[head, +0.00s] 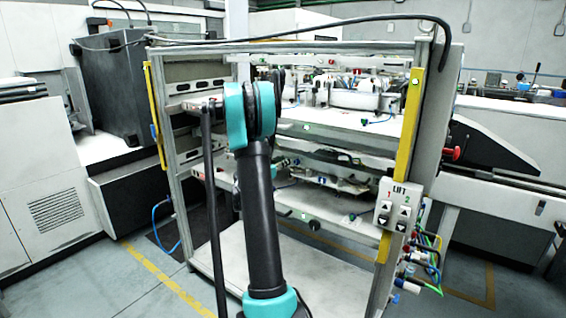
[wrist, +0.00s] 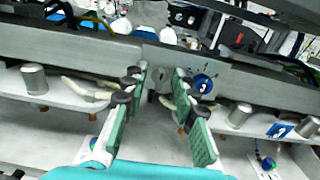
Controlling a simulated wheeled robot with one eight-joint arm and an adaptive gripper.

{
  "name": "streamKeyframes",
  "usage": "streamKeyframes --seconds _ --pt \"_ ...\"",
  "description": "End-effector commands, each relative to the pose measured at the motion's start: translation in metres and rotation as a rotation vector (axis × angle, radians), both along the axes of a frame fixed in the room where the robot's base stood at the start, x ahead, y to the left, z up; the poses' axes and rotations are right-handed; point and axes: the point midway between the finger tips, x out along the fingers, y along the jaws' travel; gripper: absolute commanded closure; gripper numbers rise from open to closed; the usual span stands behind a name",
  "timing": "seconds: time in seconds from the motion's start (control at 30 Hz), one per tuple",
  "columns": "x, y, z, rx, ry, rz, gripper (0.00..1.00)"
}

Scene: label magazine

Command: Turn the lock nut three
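My gripper (wrist: 160,85) is open in the wrist view, its two green-padded fingers apart with nothing between them. Beyond the gap, a small dark round fitting (wrist: 159,74) sits on the front of a grey rail. A blue round dial (wrist: 203,84) with small marks is on the same rail, just right of the right finger and partly covered by it. In the head view, my arm reaches into the rack and hides my gripper.
Grey cylinders (wrist: 35,79) and (wrist: 239,115) stand on the light shelf below the rail (wrist: 90,48), on both sides of my fingers. In the head view the rack has side posts, a yellow strip (head: 403,160) and a lift button box (head: 394,206) at right.

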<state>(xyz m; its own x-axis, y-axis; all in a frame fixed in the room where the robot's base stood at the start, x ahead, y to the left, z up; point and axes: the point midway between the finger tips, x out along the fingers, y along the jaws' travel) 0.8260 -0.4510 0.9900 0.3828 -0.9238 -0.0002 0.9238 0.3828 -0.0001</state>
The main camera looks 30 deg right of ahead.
Motion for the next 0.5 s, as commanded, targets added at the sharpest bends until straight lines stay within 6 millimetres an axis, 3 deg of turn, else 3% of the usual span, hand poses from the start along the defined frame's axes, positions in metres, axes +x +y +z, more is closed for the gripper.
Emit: streamKeyframes --seconds 0.23,0.43,0.5 --pt "0.0001 -0.0004 -0.0001 0.0 0.0 0.0 0.74" --pt "0.0 -0.0002 -0.0001 0.0 0.0 0.0 0.98" --pt "0.0 -0.0002 -0.0001 0.0 0.0 0.0 1.0"
